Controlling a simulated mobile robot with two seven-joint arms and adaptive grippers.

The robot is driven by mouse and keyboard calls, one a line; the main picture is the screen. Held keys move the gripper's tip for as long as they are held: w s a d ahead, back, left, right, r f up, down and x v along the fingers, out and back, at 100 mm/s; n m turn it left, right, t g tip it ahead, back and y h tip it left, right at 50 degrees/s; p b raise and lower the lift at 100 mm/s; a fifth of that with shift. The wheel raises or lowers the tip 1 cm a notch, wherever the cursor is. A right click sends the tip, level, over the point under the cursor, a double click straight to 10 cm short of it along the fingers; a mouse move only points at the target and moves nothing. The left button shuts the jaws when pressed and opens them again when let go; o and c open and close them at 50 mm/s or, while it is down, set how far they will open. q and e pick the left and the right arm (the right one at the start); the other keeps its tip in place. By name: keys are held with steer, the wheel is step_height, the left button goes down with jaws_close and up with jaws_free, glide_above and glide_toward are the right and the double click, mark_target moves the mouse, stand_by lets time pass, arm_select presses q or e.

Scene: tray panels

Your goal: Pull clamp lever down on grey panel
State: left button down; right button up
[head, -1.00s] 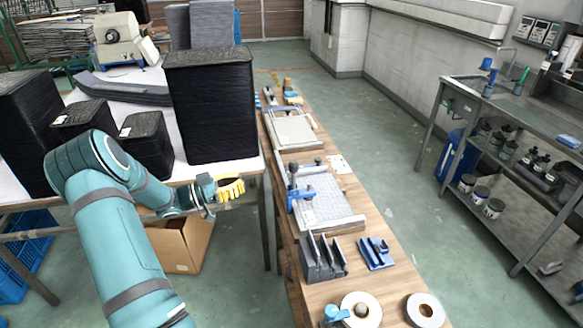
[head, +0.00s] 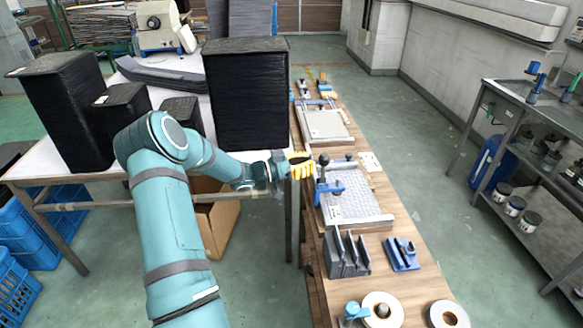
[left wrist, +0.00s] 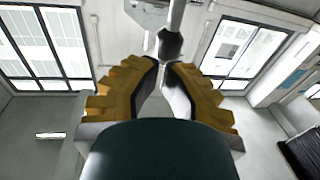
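The grey panel (head: 352,208) lies on the wooden bench at right of centre in the head view, with a grid on its surface. A blue clamp (head: 330,187) sits at its left edge, with an upright lever (head: 324,161) ending in a dark knob. My left gripper (head: 308,165) has yellow fingers and is just left of the knob, seemingly apart from it. In the left wrist view, the tips of my left gripper (left wrist: 161,66) meet with nothing visible between them. A pale rod with a dark end shows just beyond them. My right gripper is out of view.
A second, paler panel (head: 325,125) lies farther along the bench. Nearer are a dark slotted rack (head: 347,252), a blue block (head: 402,254) and tape rolls (head: 449,314). Tall black tray stacks (head: 248,98) stand on the left table. The floor right of the bench is clear.

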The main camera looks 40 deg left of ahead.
arm_select(q)
steer(key=shift+x, duration=1)
steer(key=shift+d+r, duration=0.1)
